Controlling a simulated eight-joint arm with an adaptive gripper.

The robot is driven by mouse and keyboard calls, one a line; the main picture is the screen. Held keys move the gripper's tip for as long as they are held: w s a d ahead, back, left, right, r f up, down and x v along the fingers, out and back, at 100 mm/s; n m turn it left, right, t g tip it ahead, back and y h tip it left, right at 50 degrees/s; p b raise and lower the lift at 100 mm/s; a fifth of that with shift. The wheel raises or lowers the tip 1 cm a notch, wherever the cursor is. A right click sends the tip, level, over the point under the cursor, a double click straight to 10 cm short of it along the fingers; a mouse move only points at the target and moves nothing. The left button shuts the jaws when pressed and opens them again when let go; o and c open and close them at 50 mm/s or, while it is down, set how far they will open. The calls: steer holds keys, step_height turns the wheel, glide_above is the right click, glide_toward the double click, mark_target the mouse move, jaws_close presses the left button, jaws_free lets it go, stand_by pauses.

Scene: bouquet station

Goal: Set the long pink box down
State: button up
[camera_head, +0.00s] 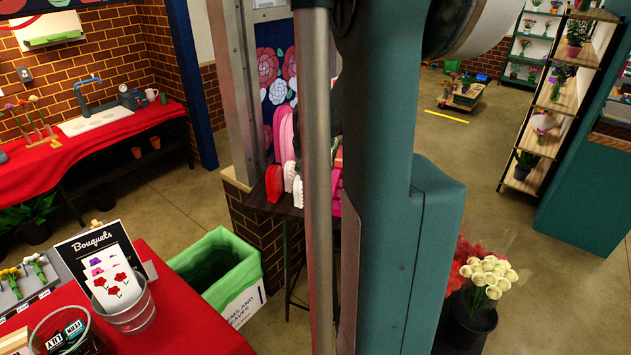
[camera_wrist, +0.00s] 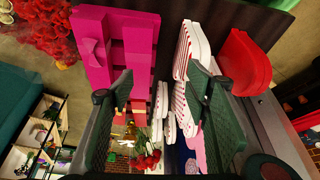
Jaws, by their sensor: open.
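The long pink box (camera_wrist: 115,45), bright magenta with a bow, is in the upper left of the wrist view. It is against the dark tabletop (camera_wrist: 262,14), which runs along the top of that tilted view. My gripper (camera_wrist: 160,77) is open, with one finger overlapping the box's lower part and the other far to the right. The box is not between the two fingers as seen here; I cannot tell whether the left finger touches it. In the head view my own arm hides the gripper and most of the table.
White striped pieces (camera_wrist: 190,48) and a red curved piece (camera_wrist: 247,62) stand close to the right finger. Red roses (camera_wrist: 146,160) show beyond the gripper. In the head view a green-lined bin (camera_head: 218,268) stands left of the dark table (camera_head: 262,203), and a flower bucket (camera_head: 468,322) to the right.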

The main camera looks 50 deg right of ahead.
steer(key=m, duration=0.1)
glide_toward(330, 183)
steer(key=shift+w+f+p, duration=0.3)
steer(key=shift+w+f, duration=0.2)
steer(key=shift+w, duration=0.1)
steer(key=shift+x, duration=1.3)
steer(key=shift+s+d, duration=0.1)
steer(key=shift+s+x, duration=0.15)
steer(key=shift+x, duration=0.7)
steer(key=shift+s+x, duration=0.15)
steer(key=shift+x, duration=0.7)
steer(key=shift+s+x, duration=0.2)
steer(key=shift+x, duration=0.65)
steer(key=shift+w+d, duration=0.1)
steer(key=shift+w, duration=0.05)
steer(key=shift+c, duration=0.5)
steer(key=c, duration=1)
steer(key=shift+r, duration=0.15)
